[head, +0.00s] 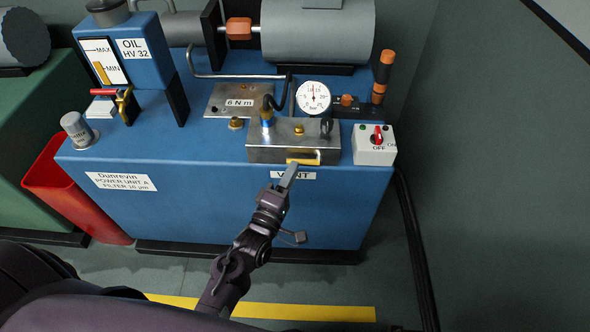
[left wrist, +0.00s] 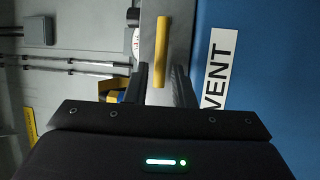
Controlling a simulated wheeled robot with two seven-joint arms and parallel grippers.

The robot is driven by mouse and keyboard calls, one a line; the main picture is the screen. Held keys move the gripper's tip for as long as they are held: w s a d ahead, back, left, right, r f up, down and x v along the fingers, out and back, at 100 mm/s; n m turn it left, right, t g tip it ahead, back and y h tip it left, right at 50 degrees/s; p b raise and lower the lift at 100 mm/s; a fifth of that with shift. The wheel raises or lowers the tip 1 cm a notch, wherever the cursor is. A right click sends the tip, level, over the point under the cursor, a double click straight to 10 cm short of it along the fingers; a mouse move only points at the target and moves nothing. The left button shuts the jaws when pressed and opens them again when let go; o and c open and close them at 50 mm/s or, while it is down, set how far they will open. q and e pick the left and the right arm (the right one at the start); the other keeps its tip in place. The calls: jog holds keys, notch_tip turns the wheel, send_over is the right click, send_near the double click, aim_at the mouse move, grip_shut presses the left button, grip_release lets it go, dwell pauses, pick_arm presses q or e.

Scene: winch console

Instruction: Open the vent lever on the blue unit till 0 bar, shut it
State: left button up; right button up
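The blue power unit (head: 220,180) stands ahead with a VENT label (head: 293,175) on its front. The yellow vent lever (head: 303,161) lies across the front of the metal block (head: 290,142); it also shows in the left wrist view (left wrist: 162,38). My left gripper (head: 291,170) is at the lever. In the left wrist view its fingers (left wrist: 162,72) are apart, with the lever's end showing between them and gaps on both sides. The pressure gauge (head: 313,97) has its needle pointing roughly up; the exact reading is too small to tell. My right gripper is out of view.
A control box (head: 375,144) with a red switch marked OFF sits right of the block. An orange-and-black handle (head: 382,77) stands behind it. A red bin (head: 75,195) is at the left. The floor right of the unit is clear apart from black cables (head: 414,245).

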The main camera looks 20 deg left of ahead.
pick_arm(q)
jog(key=shift+x, duration=0.85)
grip_shut()
